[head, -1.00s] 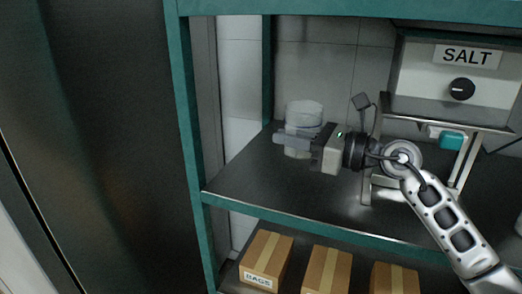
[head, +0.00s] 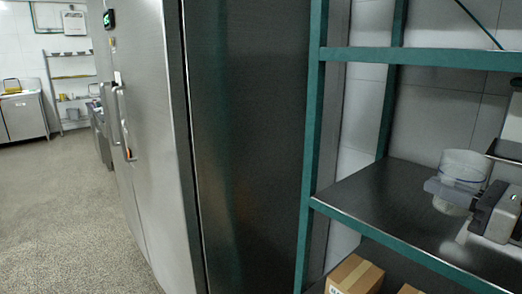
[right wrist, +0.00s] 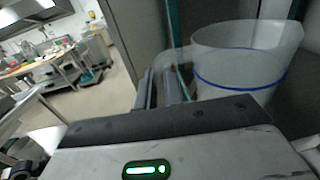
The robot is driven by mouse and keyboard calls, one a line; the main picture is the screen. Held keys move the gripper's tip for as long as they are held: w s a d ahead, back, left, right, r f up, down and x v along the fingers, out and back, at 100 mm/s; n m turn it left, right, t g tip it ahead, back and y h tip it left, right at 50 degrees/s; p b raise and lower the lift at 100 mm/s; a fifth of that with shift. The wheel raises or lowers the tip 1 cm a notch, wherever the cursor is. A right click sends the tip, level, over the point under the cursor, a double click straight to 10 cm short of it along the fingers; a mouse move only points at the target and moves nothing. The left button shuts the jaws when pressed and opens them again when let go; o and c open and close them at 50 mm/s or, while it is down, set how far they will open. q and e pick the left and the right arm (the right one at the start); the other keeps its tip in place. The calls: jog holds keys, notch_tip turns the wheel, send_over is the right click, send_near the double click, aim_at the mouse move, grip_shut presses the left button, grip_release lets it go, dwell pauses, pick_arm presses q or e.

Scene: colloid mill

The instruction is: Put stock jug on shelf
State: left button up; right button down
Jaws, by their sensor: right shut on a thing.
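The stock jug (head: 462,168) is a clear, whitish round vessel at the right of the head view, over the black shelf board (head: 385,193). It stands upright. I cannot tell whether its base touches the board. My right gripper (head: 448,193) is shut on the jug from the right, and its fingers hide part of the jug's lower side. In the right wrist view the jug (right wrist: 243,62) shows large, with a blue line around it and its handle side at the left. My left gripper is not in view.
Green shelf posts (head: 313,130) and a green upper beam (head: 430,58) frame the shelf. Cardboard boxes (head: 355,276) sit on the level below. A tall steel cabinet (head: 150,130) stands to the left. The board left of the jug is clear, and open floor (head: 60,210) lies far left.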

jog(key=s+a+f+m+t+h, duration=0.1)
jog(key=s+a+f+m+h, duration=0.2)
jog(key=f, duration=0.7)
jog(key=s+a+f+m+t+h, duration=0.15)
jog(key=s+a+f, duration=0.3)
jog(key=f, duration=0.55)
jog(key=shift+s+a+r+m+t+h, duration=0.1)
jog(key=shift+a+r+m+t+h, duration=0.1)
jog(key=shift+a+m+h, duration=1)
jog(key=shift+s+a+r+m+t+h, duration=0.15)
jog(key=shift+a+h, duration=0.55)
jog(key=shift+h, duration=1.05)
